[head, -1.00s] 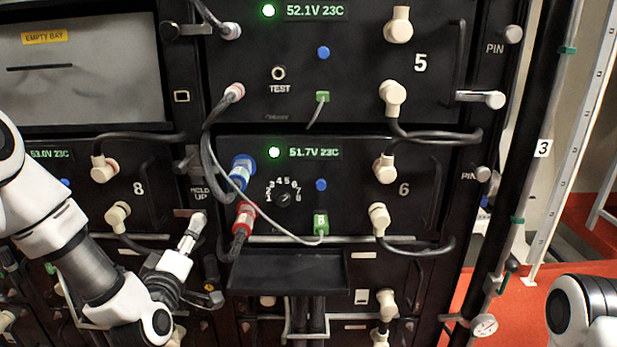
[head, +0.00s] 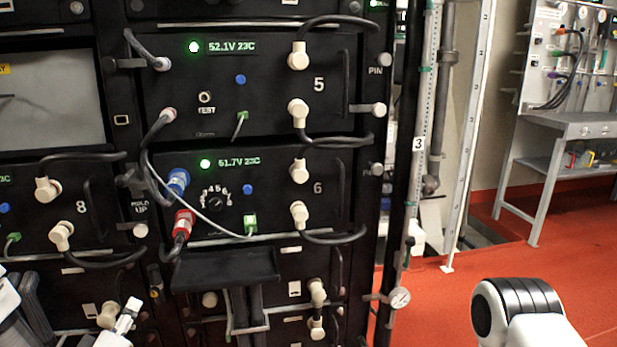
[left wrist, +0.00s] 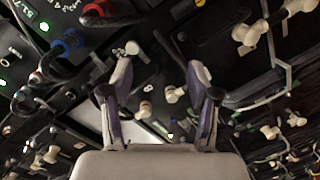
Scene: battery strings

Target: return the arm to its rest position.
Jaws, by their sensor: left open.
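My left gripper (left wrist: 163,72) is open in the left wrist view, its two fingers apart with nothing held between them. The dark rack front lies beyond the fingers, and they look clear of it. In the head view only parts of my left arm (head: 12,312) show at the lower left corner. My right arm (head: 520,315) shows as a white and black link at the lower right; its gripper is out of frame.
Battery modules 5 (head: 318,85) and 6 (head: 317,187) fill the rack, with cables looping out in front. A blue plug (head: 178,180) and a red plug (head: 183,222) sit at module 6. A black shelf (head: 225,268) juts out below. Open red floor (head: 440,295) lies to the right.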

